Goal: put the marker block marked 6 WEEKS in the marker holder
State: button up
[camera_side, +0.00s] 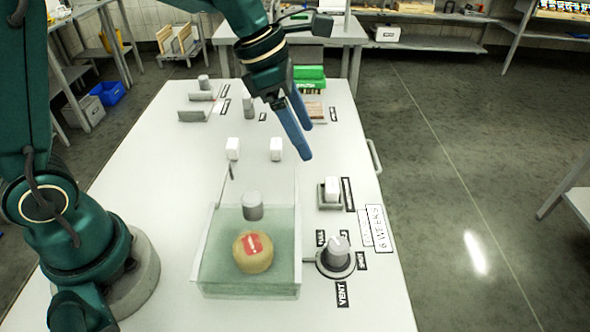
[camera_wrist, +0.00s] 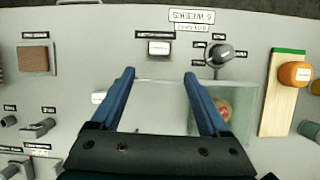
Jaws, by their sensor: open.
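My gripper (camera_side: 307,141) is open and empty above the right half of the table; its blue fingers also show in the wrist view (camera_wrist: 159,73). A white block (camera_side: 332,187) sits in a small grey holder (camera_side: 328,204) with a black label beside it; it also shows in the wrist view (camera_wrist: 159,48), ahead of my fingertips. Two more white blocks, a left one (camera_side: 233,148) and a right one (camera_side: 276,148), stand behind the tank. I cannot read marks on these blocks. A white 6 WEEKS plate (camera_side: 380,228) is at the table's right edge, with another plate partly behind it.
A clear tank (camera_side: 203,254) holds a cheese wheel (camera_side: 253,258) with a red label; a grey cylinder (camera_side: 253,203) is above it. A knob (camera_side: 338,246) with VENT labels stands right of it. The wrist view shows a wooden board (camera_wrist: 277,108) with an orange round (camera_wrist: 292,74).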

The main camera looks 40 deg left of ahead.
jog(key=s+a+r+m+t+y, duration=0.1)
jog(key=s+a+m, duration=0.1)
jog(key=s+m, duration=0.6)
jog(key=s+a+r+m+t+y, duration=0.1)
jog(key=s+m, duration=0.8)
jog(key=m, duration=0.9)
jog(key=shift+a+r+y, duration=0.4)
jog(key=shift+a+y, duration=0.2)
jog(key=shift+a, duration=0.1)
